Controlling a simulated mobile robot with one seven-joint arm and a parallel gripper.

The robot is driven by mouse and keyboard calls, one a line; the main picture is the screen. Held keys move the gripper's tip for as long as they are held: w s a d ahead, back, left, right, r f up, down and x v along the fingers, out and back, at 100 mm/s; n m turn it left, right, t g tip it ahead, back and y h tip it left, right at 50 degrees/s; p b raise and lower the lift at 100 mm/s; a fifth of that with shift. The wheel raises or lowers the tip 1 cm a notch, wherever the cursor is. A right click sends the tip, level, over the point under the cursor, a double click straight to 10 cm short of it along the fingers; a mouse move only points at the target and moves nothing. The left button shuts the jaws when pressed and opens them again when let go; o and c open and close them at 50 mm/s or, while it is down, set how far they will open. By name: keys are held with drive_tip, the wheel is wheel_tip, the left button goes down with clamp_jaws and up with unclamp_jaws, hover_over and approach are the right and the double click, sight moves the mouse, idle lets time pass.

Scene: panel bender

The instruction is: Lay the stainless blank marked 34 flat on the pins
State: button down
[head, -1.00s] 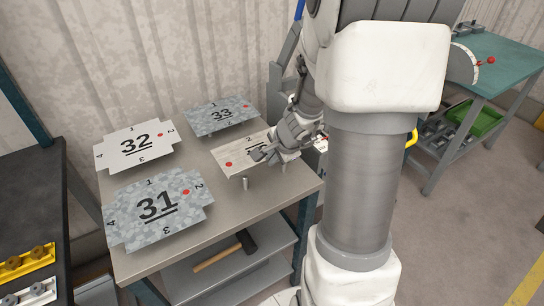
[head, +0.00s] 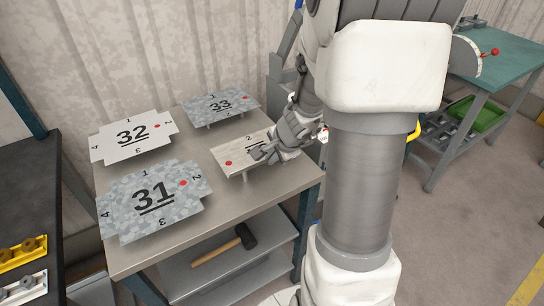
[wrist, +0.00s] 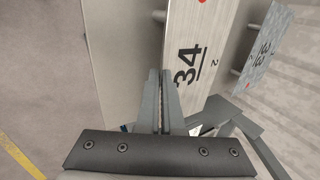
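The pale stainless blank marked 34 (head: 236,157) is at the right side of the bench top, roughly level, with a red dot near its left end. In the wrist view it (wrist: 200,35) runs away from me, its number 34 in plain sight. My gripper (head: 262,153) reaches in from the right and covers much of the blank. In the wrist view the fingers (wrist: 161,72) are close together at the blank's edge, shut on it. A pin (head: 243,175) shows just below the near corner. Contact with the pins cannot be made out, and other pins are hidden.
Blanks 31 (head: 145,222), 32 (head: 112,146) and 33 (head: 238,97) sit raised over the same bench (head: 200,226). A hammer (head: 225,247) lies on the shelf below. A green-topped table (head: 500,62) stands at the right.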

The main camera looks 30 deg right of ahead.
drive_tip(key=shift+f, duration=0.2)
drive_tip(key=c, duration=1)
unclamp_jaws()
drive_tip(key=p+v, duration=0.8)
drive_tip(key=v, duration=0.9)
drive_tip(key=shift+s+r, duration=0.15)
drive_tip(key=shift+r, duration=0.05)
